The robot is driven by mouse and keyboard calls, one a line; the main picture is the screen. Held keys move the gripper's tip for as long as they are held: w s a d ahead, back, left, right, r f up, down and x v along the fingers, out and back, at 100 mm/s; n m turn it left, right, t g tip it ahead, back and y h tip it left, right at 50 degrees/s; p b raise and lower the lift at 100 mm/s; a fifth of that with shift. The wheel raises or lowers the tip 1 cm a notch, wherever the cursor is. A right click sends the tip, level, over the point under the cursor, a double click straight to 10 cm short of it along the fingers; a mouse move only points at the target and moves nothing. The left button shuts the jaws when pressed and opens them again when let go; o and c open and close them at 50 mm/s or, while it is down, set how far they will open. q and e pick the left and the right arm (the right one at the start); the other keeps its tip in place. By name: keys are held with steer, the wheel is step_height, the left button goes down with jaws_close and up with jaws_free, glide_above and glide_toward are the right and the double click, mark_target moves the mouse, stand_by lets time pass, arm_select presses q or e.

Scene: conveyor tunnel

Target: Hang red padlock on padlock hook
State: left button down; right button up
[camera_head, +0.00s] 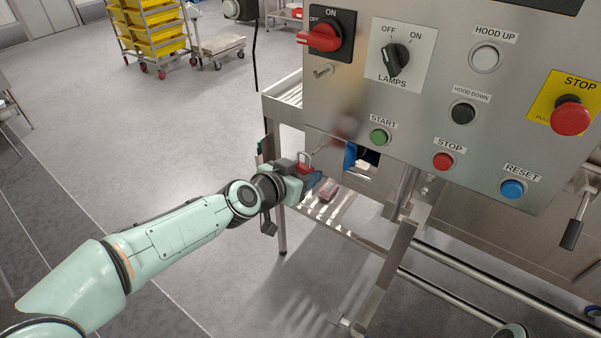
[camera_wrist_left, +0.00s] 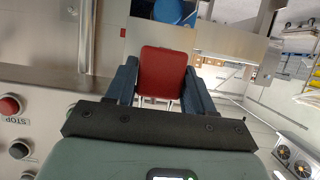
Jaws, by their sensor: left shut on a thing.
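My left gripper (camera_head: 312,180) is shut on the red padlock (camera_head: 305,168), low in front of the machine and left of the start button. The metal shackle stands up above the padlock body in the head view. In the left wrist view the red padlock body (camera_wrist_left: 163,72) sits between the two fingers of my left gripper (camera_wrist_left: 162,82). A short metal peg, which looks like the padlock hook (camera_head: 323,71), sticks out of the panel below the red rotary switch (camera_head: 321,38). It is well above the gripper, and the padlock is apart from it. My right gripper is not in view.
The steel control panel (camera_head: 430,105) carries several buttons and a lamp switch (camera_head: 395,60). Open floor (camera_head: 150,130) is at left, with a yellow-crate trolley (camera_head: 150,30) behind.

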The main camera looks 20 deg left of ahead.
arm_select(q)
steer(key=shift+w+d+p, duration=0.3)
steer(key=shift+w+p, duration=0.1)
steer(key=shift+w, duration=0.35)
steer(key=shift+w+d+p, duration=0.25)
steer(key=shift+w+p, duration=0.15)
steer(key=shift+w, duration=0.4)
steer(key=shift+w+d+p, duration=0.3)
steer(key=shift+w+p, duration=0.1)
steer(key=shift+w, duration=0.35)
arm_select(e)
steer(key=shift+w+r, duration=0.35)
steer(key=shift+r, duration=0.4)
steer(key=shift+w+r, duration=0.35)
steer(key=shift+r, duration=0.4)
arm_select(q)
steer(key=shift+f+b, duration=0.7)
steer(key=shift+f, duration=0.15)
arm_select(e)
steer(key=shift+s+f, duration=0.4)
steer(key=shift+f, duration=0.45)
arm_select(q)
steer(key=shift+c, duration=1.6)
jaws_free()
steer(key=shift+s, duration=0.1)
